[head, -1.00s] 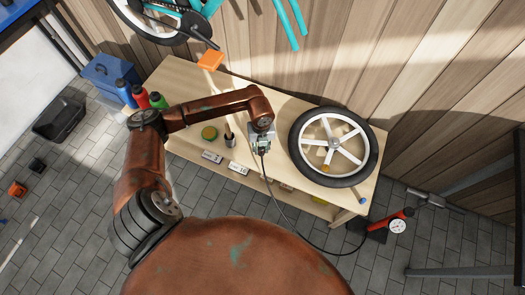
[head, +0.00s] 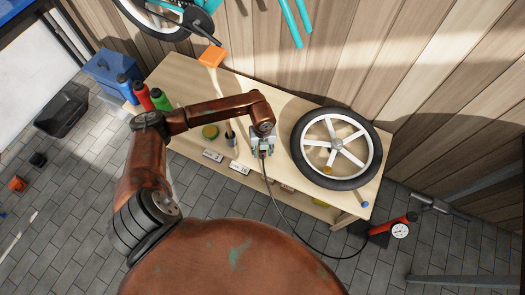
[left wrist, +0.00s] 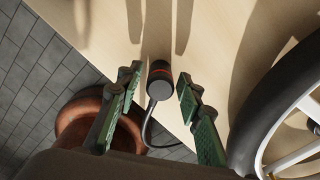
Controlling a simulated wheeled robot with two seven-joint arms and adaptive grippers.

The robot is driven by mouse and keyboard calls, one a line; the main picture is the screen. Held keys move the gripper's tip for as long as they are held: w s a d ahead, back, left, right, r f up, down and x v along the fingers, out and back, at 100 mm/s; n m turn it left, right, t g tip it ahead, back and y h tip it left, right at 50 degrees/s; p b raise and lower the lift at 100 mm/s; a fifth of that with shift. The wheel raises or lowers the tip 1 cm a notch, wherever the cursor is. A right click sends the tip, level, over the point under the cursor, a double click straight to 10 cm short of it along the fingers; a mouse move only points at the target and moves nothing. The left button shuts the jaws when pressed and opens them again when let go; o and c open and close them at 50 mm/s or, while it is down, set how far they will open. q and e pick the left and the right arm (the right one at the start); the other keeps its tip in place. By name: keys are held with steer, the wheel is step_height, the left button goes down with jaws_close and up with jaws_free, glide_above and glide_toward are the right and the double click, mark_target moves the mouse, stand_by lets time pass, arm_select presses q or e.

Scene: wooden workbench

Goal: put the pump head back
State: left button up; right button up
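My left gripper (left wrist: 159,76) is open, one green finger on each side of the pump head, with a visible gap on both sides. In the head view my left gripper (head: 262,146) points down at the bench's front edge and mostly hides the pump head. The hose runs to the red floor pump (head: 390,224) with a round gauge, right of the bench. My right gripper is not in view.
A bicycle wheel (head: 297,146) lies on the bench (head: 190,78) right of my gripper; its tyre (left wrist: 262,112) is close in the wrist view.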

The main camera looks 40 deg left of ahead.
arm_select(q)
steer(key=shift+o, duration=0.4)
steer(key=shift+r, duration=0.25)
step_height(320, 180, up, 12)
steer(key=p, duration=0.4)
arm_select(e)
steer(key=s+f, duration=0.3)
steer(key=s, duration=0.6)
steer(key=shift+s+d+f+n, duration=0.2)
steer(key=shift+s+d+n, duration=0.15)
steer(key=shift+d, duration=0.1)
